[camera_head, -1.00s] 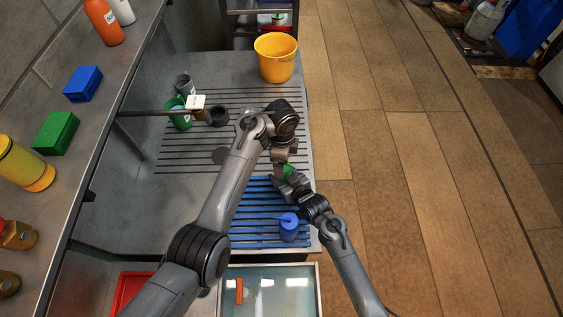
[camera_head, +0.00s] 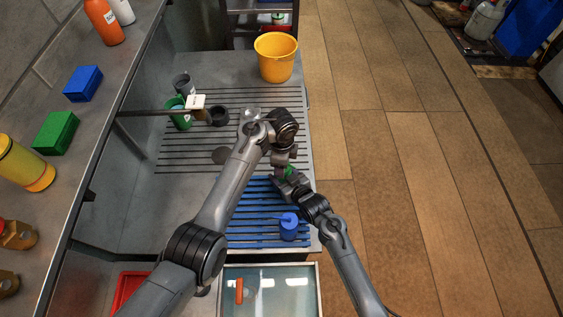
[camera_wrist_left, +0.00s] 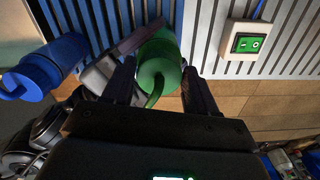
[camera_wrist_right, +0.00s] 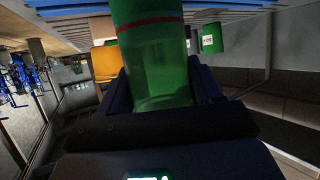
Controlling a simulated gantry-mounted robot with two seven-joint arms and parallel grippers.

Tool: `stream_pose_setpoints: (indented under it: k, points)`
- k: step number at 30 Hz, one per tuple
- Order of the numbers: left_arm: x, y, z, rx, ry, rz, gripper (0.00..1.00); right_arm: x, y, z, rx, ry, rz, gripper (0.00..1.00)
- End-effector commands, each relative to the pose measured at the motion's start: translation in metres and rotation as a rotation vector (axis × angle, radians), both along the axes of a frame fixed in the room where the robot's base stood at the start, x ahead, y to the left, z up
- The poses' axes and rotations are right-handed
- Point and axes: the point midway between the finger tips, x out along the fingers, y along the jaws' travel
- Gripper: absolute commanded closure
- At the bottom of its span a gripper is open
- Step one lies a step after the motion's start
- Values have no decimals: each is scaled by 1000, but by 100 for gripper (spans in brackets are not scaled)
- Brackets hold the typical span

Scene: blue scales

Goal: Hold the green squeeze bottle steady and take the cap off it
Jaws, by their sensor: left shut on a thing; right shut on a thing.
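The green squeeze bottle (camera_head: 288,170) is small and mostly hidden between my grippers in the head view. In the right wrist view, its translucent green body (camera_wrist_right: 160,75) with a thin red line fills the space between the fingers. My right gripper (camera_head: 284,178) is shut on this body. In the left wrist view, the green cap (camera_wrist_left: 158,72) with its curved spout lies between the fingertips of my left gripper (camera_wrist_left: 158,88). My left gripper is shut on the cap, over the bottle. I cannot tell whether cap and body touch.
A yellow bucket (camera_head: 276,60) stands at the back. A green mug (camera_head: 179,115) and dark cups are at the left. Open floor lies to the right.

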Motion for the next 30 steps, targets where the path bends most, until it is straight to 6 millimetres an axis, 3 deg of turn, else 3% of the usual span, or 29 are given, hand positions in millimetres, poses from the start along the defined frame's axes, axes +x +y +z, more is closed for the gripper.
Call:
stream_pose_setpoints:
  k: [2,3,8,17,30]
  points:
    - [0,0,0,0,0,0,75,0,0,0,0,0,0,100]
    - [0,0,0,0,0,0,41,0,0,0,0,0,0,100]
    - [0,0,0,0,0,0,17,0,0,0,0,0,0,100]
    - [0,-1,2,-1,-1,0,17,0,0,0,0,0,0,100]
    - [0,-1,42,-1,-1,0,16,0,0,0,0,0,0,100]
